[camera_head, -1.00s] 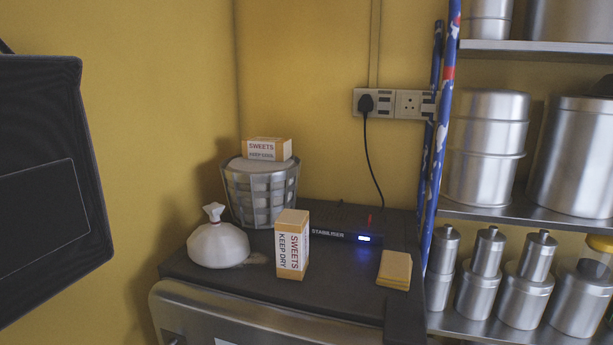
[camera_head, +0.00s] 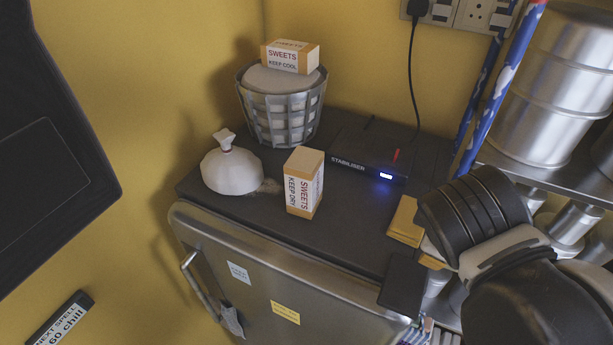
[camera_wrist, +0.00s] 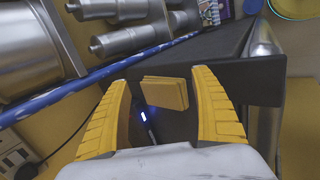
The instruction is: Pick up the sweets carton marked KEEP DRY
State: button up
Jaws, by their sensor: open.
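The sweets carton marked KEEP DRY (camera_head: 304,184) stands upright on the dark top of the fridge, white with an orange-yellow top and side. A second sweets carton, marked KEEP COOL (camera_head: 290,57), lies on a white lid or filling in the metal basket behind it. My gripper (camera_wrist: 165,92) shows in the wrist view with two yellow fingers spread apart and nothing between them touching. Beyond the fingers is a stack of yellow pads, and neither carton shows in that view. In the head view my dark arm comes in at the right, to the right of the KEEP DRY carton.
A tied white bag (camera_head: 232,168) stands left of the carton. The metal basket (camera_head: 281,118) and the stabiliser box (camera_head: 352,150) are behind it. Yellow pads (camera_head: 405,220) lie near my arm. Blue poles (camera_head: 507,82) and shelves of steel canisters stand at the right.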

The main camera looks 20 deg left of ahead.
jog(key=a+r+n+t, duration=0.2)
jog(key=a+n, duration=0.4)
jog(key=a, duration=0.1)
jog(key=a+r+n+t, duration=0.1)
jog(key=a+r+n, duration=0.2)
jog(key=a+n, duration=0.3)
jog(key=n+t+y, duration=0.1)
jog(key=n+t, duration=0.2)
jog(key=n, duration=0.5)
send_near(303, 161)
jog(key=p+x, duration=0.1)
jog(key=x, duration=1)
jog(key=shift+t, duration=0.3)
jog(key=c, duration=1.5)
